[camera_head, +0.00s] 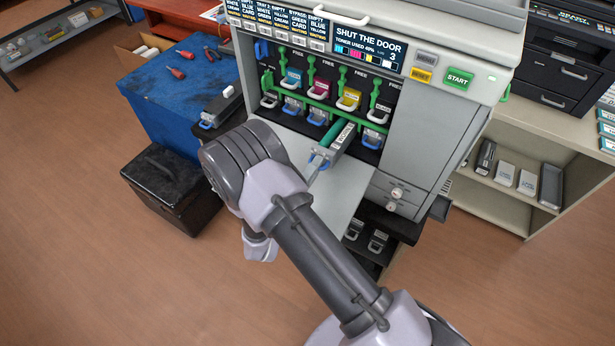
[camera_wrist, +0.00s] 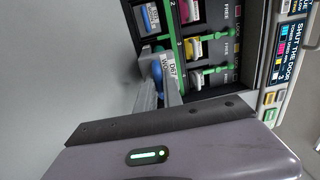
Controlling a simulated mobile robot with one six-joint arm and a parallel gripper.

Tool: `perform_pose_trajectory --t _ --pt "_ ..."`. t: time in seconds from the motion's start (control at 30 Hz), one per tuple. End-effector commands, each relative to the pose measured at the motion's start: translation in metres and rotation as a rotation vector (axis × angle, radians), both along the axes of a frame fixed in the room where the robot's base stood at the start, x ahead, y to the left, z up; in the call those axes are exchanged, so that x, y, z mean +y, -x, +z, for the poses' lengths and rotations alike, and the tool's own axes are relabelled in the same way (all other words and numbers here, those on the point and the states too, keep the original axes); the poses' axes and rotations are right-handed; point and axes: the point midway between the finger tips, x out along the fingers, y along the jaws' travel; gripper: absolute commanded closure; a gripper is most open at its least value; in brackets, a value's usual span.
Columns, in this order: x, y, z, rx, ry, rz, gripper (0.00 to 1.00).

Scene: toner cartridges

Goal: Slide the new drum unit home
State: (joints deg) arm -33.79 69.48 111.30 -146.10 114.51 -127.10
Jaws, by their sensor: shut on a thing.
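The drum unit (camera_head: 339,143) is a long grey unit with a green top, a white label and a blue handle. In the head view it sticks out of a lower slot in the open front of the printer (camera_head: 425,135), its inner end inside. My gripper (camera_wrist: 158,90) is shut on its blue handle, which shows in the wrist view (camera_wrist: 157,72). In the head view my arm hides most of the gripper. The unit's label (camera_wrist: 173,69) faces the wrist camera.
Several coloured toner cartridges with green levers, such as a yellow one (camera_head: 348,99), sit above the drum row. The front door (camera_head: 337,193) is folded down below. A blue bench (camera_head: 175,90) stands left, a black box (camera_head: 172,188) before it, a shelf (camera_head: 520,178) right.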

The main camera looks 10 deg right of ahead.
Motion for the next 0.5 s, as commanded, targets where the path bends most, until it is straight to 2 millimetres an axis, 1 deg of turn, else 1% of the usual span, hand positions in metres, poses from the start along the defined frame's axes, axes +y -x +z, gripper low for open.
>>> perform_pose_trajectory --t 0.03,0.5 --pt "-0.005 -0.005 0.000 -0.002 0.000 -0.004 1.00" --pt "-0.043 -0.054 -0.001 -0.002 0.000 -0.003 1.00"
